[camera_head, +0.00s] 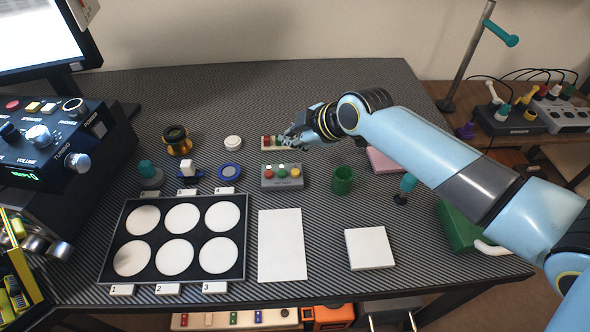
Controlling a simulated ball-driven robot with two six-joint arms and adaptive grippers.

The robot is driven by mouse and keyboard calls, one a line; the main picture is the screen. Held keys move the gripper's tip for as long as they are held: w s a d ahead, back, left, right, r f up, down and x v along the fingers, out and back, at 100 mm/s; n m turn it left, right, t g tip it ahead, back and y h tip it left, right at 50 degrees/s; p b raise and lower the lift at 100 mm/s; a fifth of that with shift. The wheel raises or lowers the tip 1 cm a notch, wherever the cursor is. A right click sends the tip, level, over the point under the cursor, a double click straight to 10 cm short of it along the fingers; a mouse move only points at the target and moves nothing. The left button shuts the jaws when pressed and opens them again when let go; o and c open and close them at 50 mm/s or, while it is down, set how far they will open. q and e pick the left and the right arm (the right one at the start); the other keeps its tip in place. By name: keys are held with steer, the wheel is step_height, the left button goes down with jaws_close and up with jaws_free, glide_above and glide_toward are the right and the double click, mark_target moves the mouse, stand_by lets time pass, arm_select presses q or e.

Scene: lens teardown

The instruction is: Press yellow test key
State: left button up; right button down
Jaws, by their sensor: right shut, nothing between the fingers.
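A grey key box (282,183) stands on the dark striped table, with red, green and yellow round keys along its top. The yellow key (296,170) is at the right end of the row. My right gripper (288,138) is shut and empty. In the picture it sits just above and behind the key box, in front of a small tan strip with coloured pieces (267,142) that it partly hides. A gap shows between the gripper and the yellow key. My left gripper is out of view.
A green cup (342,180) stands right of the key box, and a blue ring-shaped piece (230,172) lies to its left. A black tray with white discs (244,270), a white sheet (282,245) and a white square pad (370,248) lie nearer the front.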

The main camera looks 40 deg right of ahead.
steer(key=b, duration=0.6)
glide_above(294, 173)
step_height(294, 173, down, 7)
steer(key=shift+a+f, duration=0.1)
steer(key=shift+f+b, duration=0.35)
steer(key=shift+f, duration=0.05)
stand_by(0.6)
steer(key=shift+f+b, duration=0.3)
steer(key=shift+f, duration=0.15)
steer(key=shift+f+b, duration=0.3)
steer(key=shift+f, duration=0.1)
stand_by(0.5)
steer(key=shift+r, duration=0.1)
steer(key=shift+r+p, duration=0.8)
steer(key=shift+p, duration=0.05)
